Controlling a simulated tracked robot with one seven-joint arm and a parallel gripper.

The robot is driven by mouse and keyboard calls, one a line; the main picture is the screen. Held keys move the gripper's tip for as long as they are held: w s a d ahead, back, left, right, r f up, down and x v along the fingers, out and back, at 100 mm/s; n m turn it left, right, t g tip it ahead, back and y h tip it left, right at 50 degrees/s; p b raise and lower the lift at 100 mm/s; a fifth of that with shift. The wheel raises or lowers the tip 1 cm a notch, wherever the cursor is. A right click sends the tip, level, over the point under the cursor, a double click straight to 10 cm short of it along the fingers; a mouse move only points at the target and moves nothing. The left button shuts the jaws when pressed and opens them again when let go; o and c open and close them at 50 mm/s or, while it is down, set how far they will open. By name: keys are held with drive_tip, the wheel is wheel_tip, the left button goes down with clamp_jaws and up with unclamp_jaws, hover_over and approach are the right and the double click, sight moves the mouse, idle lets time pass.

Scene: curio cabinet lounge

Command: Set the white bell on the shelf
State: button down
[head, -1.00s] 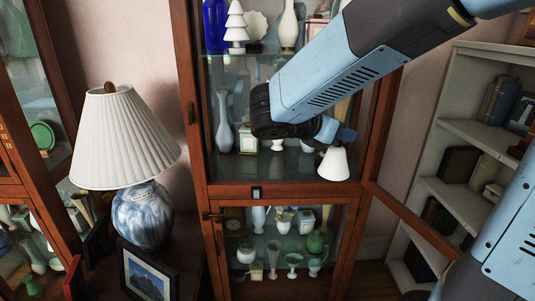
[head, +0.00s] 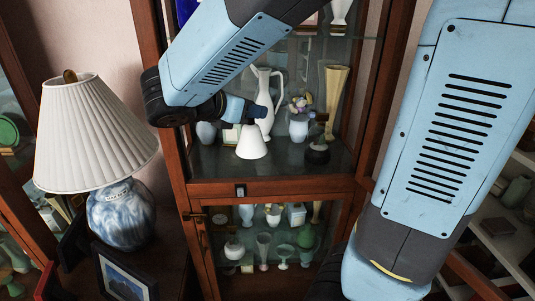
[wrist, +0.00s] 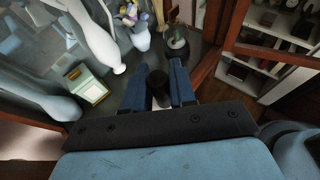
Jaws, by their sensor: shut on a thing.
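The white bell (head: 252,142) hangs upright, mouth down, from my gripper (head: 257,112) in the open upper part of the cabinet. My gripper is shut on its handle.
A white jug (head: 264,95), a flower vase (head: 299,125), a tall tan vase (head: 335,85) and a dark pot (head: 317,152) stand on the shelf behind and right. A blue vase (head: 206,132) stands left. A lamp (head: 95,135) stands outside, left of the cabinet.

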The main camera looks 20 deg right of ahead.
drive_tip(key=shift+w+d+f, duration=0.1)
drive_tip(key=shift+w+d, duration=0.05)
drive_tip(key=shift+d, duration=0.2)
drive_tip(key=shift+w+d+f, duration=0.1)
drive_tip(key=shift+w, duration=0.2)
drive_tip(key=w+d+f, duration=0.3)
drive_tip(key=w+f, duration=0.9)
drive_tip(key=w, duration=0.1)
drive_tip(key=shift+d+f, duration=0.35)
drive_tip(key=shift+f, duration=0.15)
drive_tip(key=c, duration=0.9)
unclamp_jaws()
